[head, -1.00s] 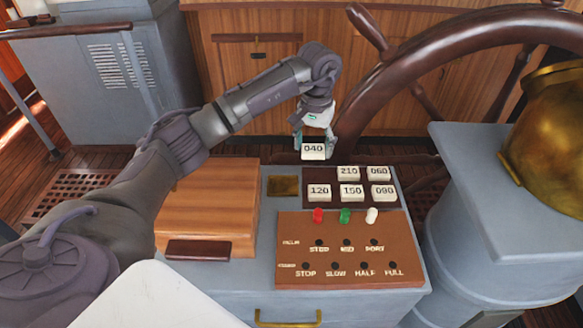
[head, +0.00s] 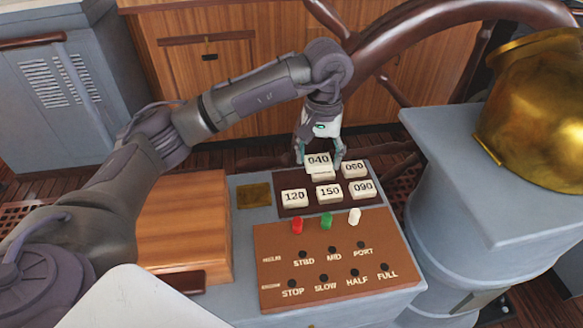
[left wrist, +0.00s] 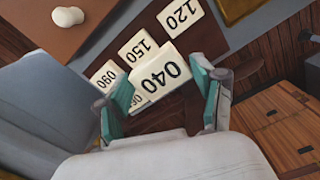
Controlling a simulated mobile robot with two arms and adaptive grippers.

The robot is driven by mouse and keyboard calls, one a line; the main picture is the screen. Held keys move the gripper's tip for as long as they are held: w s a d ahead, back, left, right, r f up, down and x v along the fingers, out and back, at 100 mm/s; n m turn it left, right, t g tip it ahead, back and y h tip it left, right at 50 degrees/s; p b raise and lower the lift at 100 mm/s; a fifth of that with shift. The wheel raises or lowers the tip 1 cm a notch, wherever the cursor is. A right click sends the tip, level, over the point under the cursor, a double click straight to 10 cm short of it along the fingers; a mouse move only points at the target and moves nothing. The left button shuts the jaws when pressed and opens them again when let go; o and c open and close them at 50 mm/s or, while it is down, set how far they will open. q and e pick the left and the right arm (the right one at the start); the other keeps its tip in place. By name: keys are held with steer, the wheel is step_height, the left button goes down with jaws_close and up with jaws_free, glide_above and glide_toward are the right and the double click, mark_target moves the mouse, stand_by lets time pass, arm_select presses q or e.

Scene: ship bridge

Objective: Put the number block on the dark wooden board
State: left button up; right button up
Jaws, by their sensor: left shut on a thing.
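The number block marked 040 (head: 318,160) is a cream block with dark digits. It is held in my left gripper (head: 319,157) over the back part of the dark wooden board (head: 288,179). In the left wrist view the 040 block (left wrist: 162,74) sits between the two teal-padded fingers of the left gripper (left wrist: 164,98). In the head view it covers most of another block (head: 322,176) behind the 150 block; I cannot tell whether the two touch. My right gripper is not in view.
Blocks 120 (head: 293,197), 150 (head: 328,193), 090 (head: 362,188) and 060 (head: 355,168) stand on the board. A brown panel (head: 330,262) with red, green and white pegs lies in front. A wooden box (head: 186,225) is left, a grey pedestal (head: 490,170) right.

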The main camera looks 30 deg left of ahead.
arm_select(q)
steer(key=p, duration=0.2)
glide_above(290, 180)
step_height(290, 180, down, 4)
steer(key=shift+f, duration=0.1)
step_height(290, 180, down, 4)
steer(key=shift+r+p, duration=0.1)
steer(key=shift+p, duration=0.45)
steer(key=shift+f, duration=0.2)
steer(key=shift+f+b, duration=0.2)
steer(key=shift+b, duration=0.15)
steer(key=o, duration=0.9)
steer(key=shift+r, duration=0.1)
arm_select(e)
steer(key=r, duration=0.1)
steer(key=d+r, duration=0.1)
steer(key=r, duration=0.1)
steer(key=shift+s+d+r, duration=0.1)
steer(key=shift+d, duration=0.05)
arm_select(q)
steer(key=shift+r, duration=0.1)
